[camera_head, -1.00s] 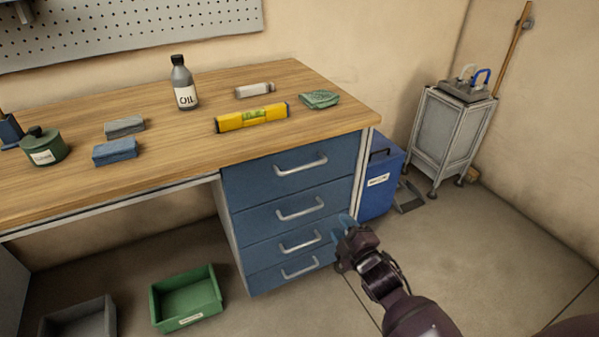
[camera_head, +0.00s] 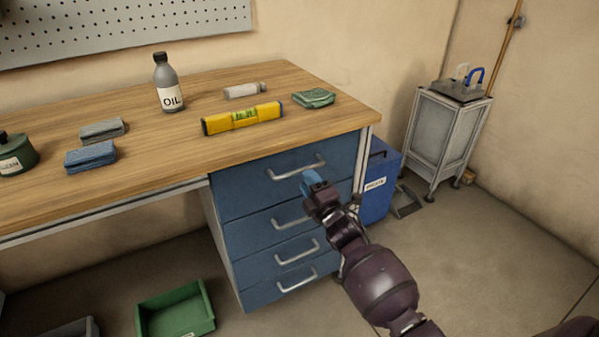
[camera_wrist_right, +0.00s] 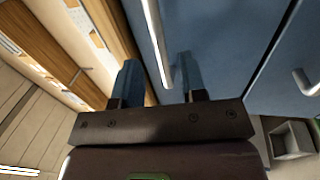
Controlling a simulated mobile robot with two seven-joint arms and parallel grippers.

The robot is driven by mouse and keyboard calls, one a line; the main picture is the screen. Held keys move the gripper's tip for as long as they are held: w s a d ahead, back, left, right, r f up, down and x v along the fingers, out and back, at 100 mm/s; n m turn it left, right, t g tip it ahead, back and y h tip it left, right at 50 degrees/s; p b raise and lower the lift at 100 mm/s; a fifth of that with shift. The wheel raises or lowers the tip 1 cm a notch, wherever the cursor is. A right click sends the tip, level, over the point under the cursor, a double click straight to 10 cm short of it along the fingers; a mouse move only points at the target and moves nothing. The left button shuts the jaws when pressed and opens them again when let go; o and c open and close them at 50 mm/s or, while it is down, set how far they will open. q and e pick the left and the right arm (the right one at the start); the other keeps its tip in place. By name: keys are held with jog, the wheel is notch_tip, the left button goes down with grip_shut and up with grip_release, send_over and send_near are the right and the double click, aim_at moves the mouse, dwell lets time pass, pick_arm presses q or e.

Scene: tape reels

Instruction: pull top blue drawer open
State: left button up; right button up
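The top blue drawer (camera_head: 250,185) is flush with the drawers under it, beneath the right end of the wooden bench. Its silver bar handle (camera_head: 297,168) also shows in the right wrist view (camera_wrist_right: 155,35). My right gripper (camera_head: 312,180) is in front of this drawer, just below the handle in the head view. In the right wrist view its two blue fingers (camera_wrist_right: 158,70) are spread apart, with the handle bar lined up between them. I cannot tell whether they touch the bar. My left gripper is not in view.
Several blue drawers with similar handles (camera_head: 297,252) sit below. A yellow level (camera_head: 243,117), an oil bottle (camera_head: 167,85) and a green cloth (camera_head: 314,97) lie or stand on the bench. A blue bin (camera_head: 376,195) stands right of the drawers. The floor (camera_head: 480,250) at right is mostly clear.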

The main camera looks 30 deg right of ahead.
aim_at(301, 169)
jog(key=shift+w+r+b, duration=0.15)
jog(key=shift+w+r, duration=0.1)
jog(key=shift+w, duration=0.95)
jog(key=shift+w+r+b, duration=0.15)
jog(key=shift+w+r, duration=0.05)
jog(key=shift+w, duration=0.95)
grip_shut()
